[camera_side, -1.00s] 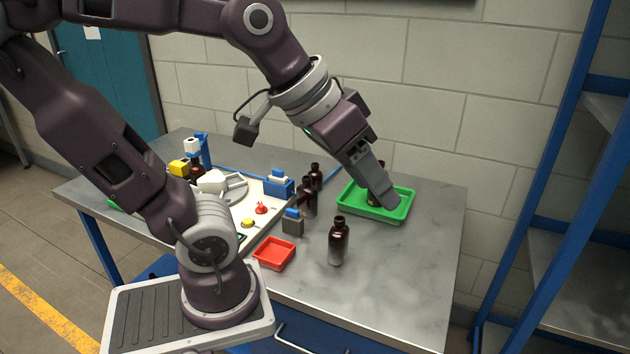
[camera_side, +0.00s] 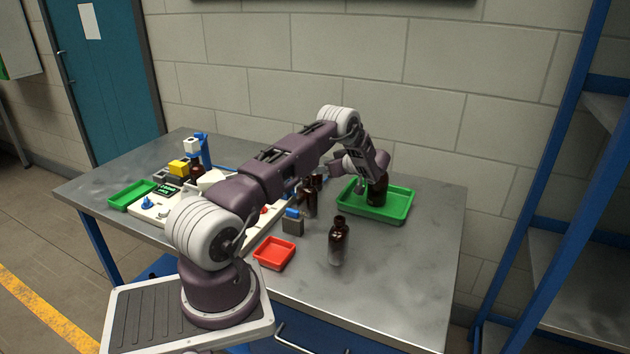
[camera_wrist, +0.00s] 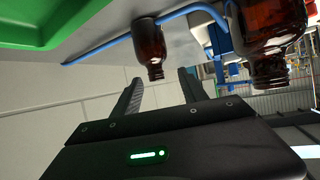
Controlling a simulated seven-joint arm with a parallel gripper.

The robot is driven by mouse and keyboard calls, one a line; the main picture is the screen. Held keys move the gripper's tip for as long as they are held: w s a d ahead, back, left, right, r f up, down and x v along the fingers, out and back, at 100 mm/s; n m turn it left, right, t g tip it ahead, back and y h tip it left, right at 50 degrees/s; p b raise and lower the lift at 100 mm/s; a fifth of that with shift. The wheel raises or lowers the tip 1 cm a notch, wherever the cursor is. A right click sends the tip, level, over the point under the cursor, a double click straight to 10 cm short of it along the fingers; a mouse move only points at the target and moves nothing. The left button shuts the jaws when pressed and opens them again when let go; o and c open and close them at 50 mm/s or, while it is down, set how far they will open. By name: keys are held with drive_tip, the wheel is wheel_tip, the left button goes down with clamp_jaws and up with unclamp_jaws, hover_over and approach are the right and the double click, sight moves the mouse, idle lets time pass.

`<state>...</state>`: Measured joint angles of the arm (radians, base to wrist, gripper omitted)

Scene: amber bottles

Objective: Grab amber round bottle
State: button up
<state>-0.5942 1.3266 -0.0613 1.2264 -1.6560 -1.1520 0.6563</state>
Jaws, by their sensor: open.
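Several dark amber round bottles show in the side view. One (camera_side: 377,193) stands in the green tray (camera_side: 403,212), one (camera_side: 338,245) stands alone on the front of the table, and two more (camera_side: 309,204) stand close together left of the tray. My gripper (camera_side: 346,174) is low, beside the tray's left side, partly hidden by its own wrist. The wrist view is tipped over; there my gripper (camera_wrist: 161,76) is open and empty. One amber bottle (camera_wrist: 150,47) shows beyond and between the fingertips. Another (camera_wrist: 270,35) is large and nearer at right.
A red tray (camera_side: 274,253) and a grey-blue block (camera_side: 292,222) lie left of the front bottle. The front right tabletop is clear.

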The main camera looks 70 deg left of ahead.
sight(315, 177)
drive_tip(key=x, duration=0.5)
drive_tip(key=shift+w+a, duration=0.3)
clamp_jaws()
